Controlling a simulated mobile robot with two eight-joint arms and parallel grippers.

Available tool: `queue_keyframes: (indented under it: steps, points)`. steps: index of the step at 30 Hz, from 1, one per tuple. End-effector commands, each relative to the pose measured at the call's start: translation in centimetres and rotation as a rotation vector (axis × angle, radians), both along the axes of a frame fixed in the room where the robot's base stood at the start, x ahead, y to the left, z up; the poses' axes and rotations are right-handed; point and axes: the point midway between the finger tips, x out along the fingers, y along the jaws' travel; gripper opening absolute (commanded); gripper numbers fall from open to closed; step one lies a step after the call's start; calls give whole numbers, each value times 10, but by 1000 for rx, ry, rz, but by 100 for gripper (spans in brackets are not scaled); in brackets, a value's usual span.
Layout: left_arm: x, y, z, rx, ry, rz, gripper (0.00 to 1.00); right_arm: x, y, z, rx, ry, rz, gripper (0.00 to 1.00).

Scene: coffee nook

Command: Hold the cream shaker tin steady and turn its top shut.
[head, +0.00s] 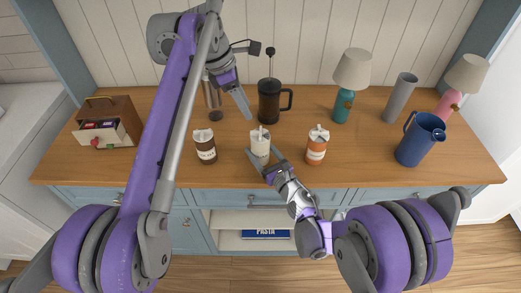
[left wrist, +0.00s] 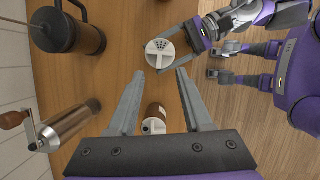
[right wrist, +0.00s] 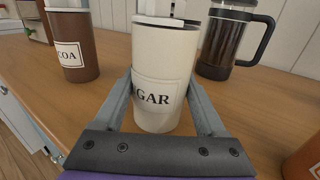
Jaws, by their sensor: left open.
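The cream shaker tin (head: 260,147) stands upright near the counter's front, its label partly reading "GAR" in the right wrist view (right wrist: 165,75). Its white top (left wrist: 160,50) has dark holes and shows from above in the left wrist view. My right gripper (head: 266,157) has its fingers on both sides of the tin's body and appears shut on it, below the top; the finger contact is partly hidden. My left gripper (head: 232,100) is open and empty, above and behind the tin. In the left wrist view the top lies just beyond its fingertips.
A brown cocoa tin (head: 205,146) stands left of the cream tin and an orange tin (head: 316,146) right. Behind are a French press (head: 270,103) and a grinder (left wrist: 65,128). A blue jug (head: 417,143) and lamps stand right. Counter between the tins is clear.

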Motion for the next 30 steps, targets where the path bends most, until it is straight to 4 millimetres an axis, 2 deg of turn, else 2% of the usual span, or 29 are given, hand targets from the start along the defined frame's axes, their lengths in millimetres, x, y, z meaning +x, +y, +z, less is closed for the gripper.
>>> queue_keyframes:
  steps: [1,6,8,13,16,30]
  points:
    - [0,0,0,0,0,0,50,0,0,0,0,0,0,50]
    - [0,0,0,0,0,0,50,0,0,0,0,0,0,19]
    - [0,0,0,0,0,0,48,0,0,0,0,0,0,10]
    - [0,2,0,-4,-22,-39,18,0,0,0,0,0,0,10]
    - [0,7,0,-10,-70,-131,0,0,0,0,0,0,0,10]
    - [-6,43,-2,20,-543,-898,0,0,0,0,0,0,0,10]
